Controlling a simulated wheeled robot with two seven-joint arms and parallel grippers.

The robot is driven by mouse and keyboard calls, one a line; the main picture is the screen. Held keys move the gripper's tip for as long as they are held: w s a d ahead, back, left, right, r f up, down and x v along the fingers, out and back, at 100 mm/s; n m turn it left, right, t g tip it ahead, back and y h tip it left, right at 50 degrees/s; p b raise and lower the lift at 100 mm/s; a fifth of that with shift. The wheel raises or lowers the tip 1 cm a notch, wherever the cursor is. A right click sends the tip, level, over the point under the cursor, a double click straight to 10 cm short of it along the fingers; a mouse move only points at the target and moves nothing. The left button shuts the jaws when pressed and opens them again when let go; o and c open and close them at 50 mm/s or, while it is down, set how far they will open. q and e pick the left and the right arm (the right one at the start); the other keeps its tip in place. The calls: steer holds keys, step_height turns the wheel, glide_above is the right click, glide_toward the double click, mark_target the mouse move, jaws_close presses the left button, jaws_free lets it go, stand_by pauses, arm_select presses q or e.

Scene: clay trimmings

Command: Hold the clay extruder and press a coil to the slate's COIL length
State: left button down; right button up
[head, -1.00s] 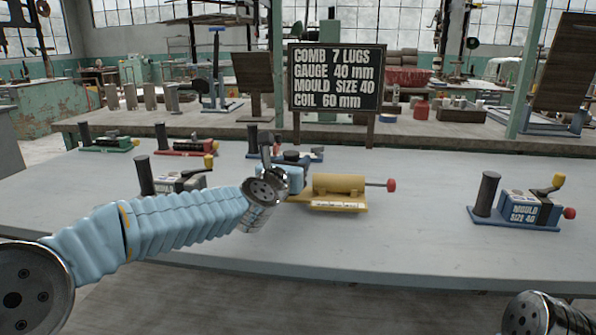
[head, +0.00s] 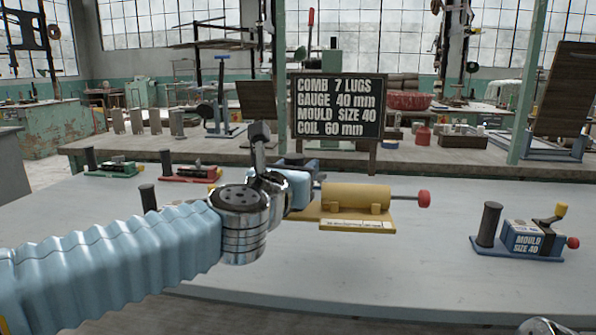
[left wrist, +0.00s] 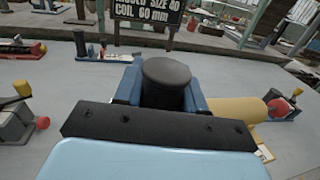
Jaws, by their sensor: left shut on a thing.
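The yellow clay extruder (head: 355,197) has a barrel on a yellow base with a pale scale strip, and a rod with a red knob (head: 424,198) sticking out to the right. It appears held a little above the table. My left gripper (head: 300,192) is shut on its black upright grip (left wrist: 166,84), which shows between the blue fingers in the left wrist view; the barrel (left wrist: 232,110) lies to the right there. My arm hides the extruder's left end in the head view. I see no coil. The slate (head: 336,107) reads COIL 60 mm. My right gripper is not in view.
A blue device marked MOULD SIZE 40 (head: 530,240) stands at the right. A green device (head: 112,168) and a red one (head: 190,173) stand at the back left. The table (head: 430,275) is clear between extruder and mould device.

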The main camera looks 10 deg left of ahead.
arm_select(q)
steer(key=shift+w+a+f+b, duration=0.3)
steer(key=shift+w+f+b, duration=1.3)
steer(key=shift+w, duration=0.25)
steer(key=shift+w+a+f+b, duration=0.3)
steer(key=shift+w+f+b, duration=1.15)
steer(key=shift+w+f, duration=0.3)
steer(key=shift+w+a+f+b, duration=0.3)
steer(key=shift+w+f+b, duration=1.25)
steer(key=shift+w, duration=0.35)
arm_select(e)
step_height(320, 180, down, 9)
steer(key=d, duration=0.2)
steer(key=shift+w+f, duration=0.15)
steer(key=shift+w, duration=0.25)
arm_select(q)
steer(key=shift+w+a+f+b, duration=0.1)
steer(key=shift+w+f+b, duration=0.5)
steer(key=shift+w+f, duration=0.3)
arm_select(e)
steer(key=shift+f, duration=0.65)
arm_select(q)
steer(key=shift+f+b, duration=0.2)
steer(key=shift+b, duration=0.15)
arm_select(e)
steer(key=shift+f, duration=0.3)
arm_select(q)
steer(key=shift+f, duration=0.25)
